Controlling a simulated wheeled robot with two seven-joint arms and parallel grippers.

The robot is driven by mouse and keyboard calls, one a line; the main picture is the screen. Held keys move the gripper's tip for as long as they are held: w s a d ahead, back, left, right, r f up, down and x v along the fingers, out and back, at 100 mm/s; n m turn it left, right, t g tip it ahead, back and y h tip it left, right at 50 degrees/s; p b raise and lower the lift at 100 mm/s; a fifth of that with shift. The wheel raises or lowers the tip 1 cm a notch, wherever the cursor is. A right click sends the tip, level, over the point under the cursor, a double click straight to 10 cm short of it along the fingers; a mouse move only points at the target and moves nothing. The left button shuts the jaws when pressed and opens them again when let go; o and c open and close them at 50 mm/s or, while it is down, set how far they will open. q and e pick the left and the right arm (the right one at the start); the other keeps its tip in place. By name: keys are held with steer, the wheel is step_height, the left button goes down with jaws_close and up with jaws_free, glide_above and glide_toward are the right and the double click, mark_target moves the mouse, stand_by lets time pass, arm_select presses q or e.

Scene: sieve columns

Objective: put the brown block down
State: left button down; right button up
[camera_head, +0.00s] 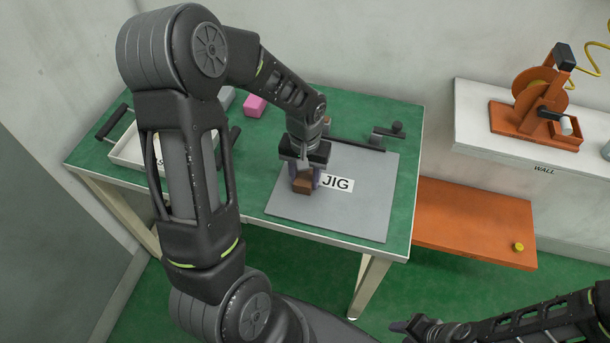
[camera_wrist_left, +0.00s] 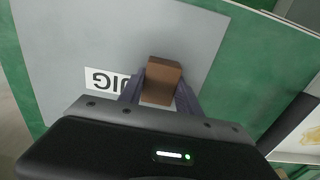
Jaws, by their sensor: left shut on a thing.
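The brown block (camera_head: 303,186) is between the purple-grey fingers of my left gripper (camera_head: 304,181), over the grey JIG board (camera_head: 362,210). In the left wrist view the brown block (camera_wrist_left: 162,80) shows between both fingers of my left gripper (camera_wrist_left: 160,92), which is shut on it. The block is beside the JIG label (camera_head: 337,183). I cannot tell whether its underside touches the board. My right gripper (camera_head: 424,328) is low at the right, away from the table, and its fingers are too unclear to read.
A white tray (camera_head: 126,152) with dark handles stands at the table's left, partly behind my left arm. A pink block (camera_head: 254,105) lies at the back. A dark bar (camera_head: 355,144) edges the board's rear. The board's right part is clear. An orange shelf (camera_head: 470,225) is to the right.

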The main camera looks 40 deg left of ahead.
mark_target(305, 177)
arm_select(q)
steer(key=shift+f, duration=0.15)
steer(key=c, duration=0.8)
jaws_free()
steer(key=shift+c, duration=0.2)
step_height(305, 177, up, 12)
